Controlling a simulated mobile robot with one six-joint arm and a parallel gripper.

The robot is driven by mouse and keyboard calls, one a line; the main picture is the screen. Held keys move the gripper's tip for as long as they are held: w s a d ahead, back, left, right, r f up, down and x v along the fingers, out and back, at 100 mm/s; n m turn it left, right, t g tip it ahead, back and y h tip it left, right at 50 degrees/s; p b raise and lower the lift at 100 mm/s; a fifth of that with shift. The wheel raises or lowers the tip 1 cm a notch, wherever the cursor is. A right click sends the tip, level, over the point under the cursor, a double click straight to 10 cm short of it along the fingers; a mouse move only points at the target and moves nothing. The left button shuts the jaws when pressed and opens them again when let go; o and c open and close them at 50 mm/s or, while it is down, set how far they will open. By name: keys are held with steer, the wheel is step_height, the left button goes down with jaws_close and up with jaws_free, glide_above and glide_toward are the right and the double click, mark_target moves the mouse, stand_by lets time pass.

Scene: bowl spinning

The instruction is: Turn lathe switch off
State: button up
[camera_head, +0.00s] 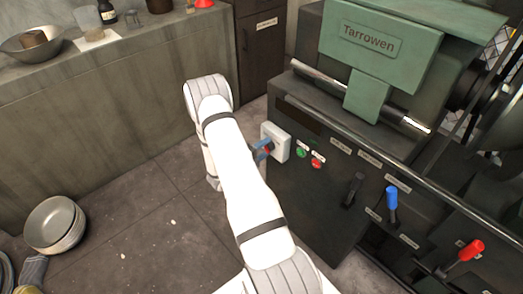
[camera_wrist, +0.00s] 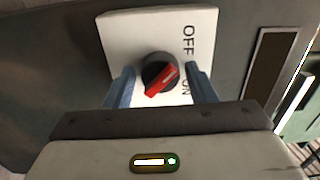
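The lathe switch is a white box (camera_head: 279,141) on the left end of the dark lathe front. In the wrist view its white plate (camera_wrist: 120,35) carries the words OFF and ON along the right side. A red rotary knob (camera_wrist: 161,80) on a round black base sits tilted on the plate, its white mark toward the right, between the two words. My gripper (camera_wrist: 162,85) is open, with one blue finger on each side of the knob. A gap shows on both sides. In the head view my gripper (camera_head: 262,150) is at the switch box and partly covers it.
Green and red buttons (camera_head: 309,158) sit right of the switch. A black lever (camera_head: 354,189), blue lever (camera_head: 392,205) and red lever (camera_head: 467,252) stick out farther right. A counter (camera_head: 110,95) stands at the left. Stacked bowls (camera_head: 56,224) are on the floor.

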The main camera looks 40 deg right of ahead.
steer(key=shift+o, duration=0.9)
steer(key=shift+a, duration=0.1)
steer(key=a, duration=0.7)
steer(key=shift+s+a, duration=0.25)
steer(key=shift+a, duration=0.1)
steer(key=shift+p, duration=0.3)
